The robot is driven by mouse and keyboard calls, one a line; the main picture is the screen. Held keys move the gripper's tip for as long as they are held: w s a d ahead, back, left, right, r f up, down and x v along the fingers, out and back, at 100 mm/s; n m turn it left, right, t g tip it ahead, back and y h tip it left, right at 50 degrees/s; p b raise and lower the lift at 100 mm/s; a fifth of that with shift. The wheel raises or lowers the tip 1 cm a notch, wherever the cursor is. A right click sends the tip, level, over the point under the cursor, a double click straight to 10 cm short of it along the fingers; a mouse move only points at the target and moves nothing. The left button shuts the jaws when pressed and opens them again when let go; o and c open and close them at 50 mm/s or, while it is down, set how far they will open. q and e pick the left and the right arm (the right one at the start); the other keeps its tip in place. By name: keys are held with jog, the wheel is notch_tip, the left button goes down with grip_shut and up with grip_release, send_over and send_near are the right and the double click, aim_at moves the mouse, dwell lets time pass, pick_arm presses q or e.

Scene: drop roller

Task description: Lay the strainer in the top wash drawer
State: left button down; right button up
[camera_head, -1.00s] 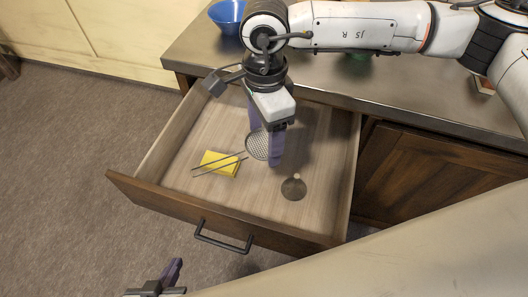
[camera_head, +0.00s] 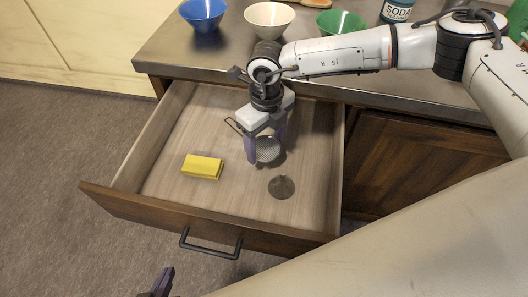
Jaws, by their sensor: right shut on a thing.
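The strainer (camera_head: 268,149) has a round grey mesh and a thin dark wire handle that runs back and left. My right gripper (camera_head: 266,156) points down inside the open wooden drawer (camera_head: 160,208), its purple fingers on either side of the mesh, shut on the strainer. Parts of the strainer are hidden behind the fingers and gripper body. I cannot tell whether the strainer touches the drawer floor. My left gripper (camera_head: 162,282) shows only partly at the bottom edge, outside the drawer; its jaw state is unclear.
A yellow sponge (camera_head: 203,167) lies left in the drawer, a dark round disc (camera_head: 281,187) near its front right. Blue (camera_head: 203,14), cream (camera_head: 269,18) and green (camera_head: 341,22) bowls and a soda container (camera_head: 397,10) stand on the counter. The drawer's front left floor is clear.

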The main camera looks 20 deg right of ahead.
notch_tip(320, 180, down, 4)
jog(key=shift+f, duration=0.15)
jog(key=shift+f, duration=0.2)
jog(key=o, duration=1.1)
jog(key=shift+r, duration=0.1)
notch_tip(320, 180, up, 12)
jog(key=shift+r, duration=0.15)
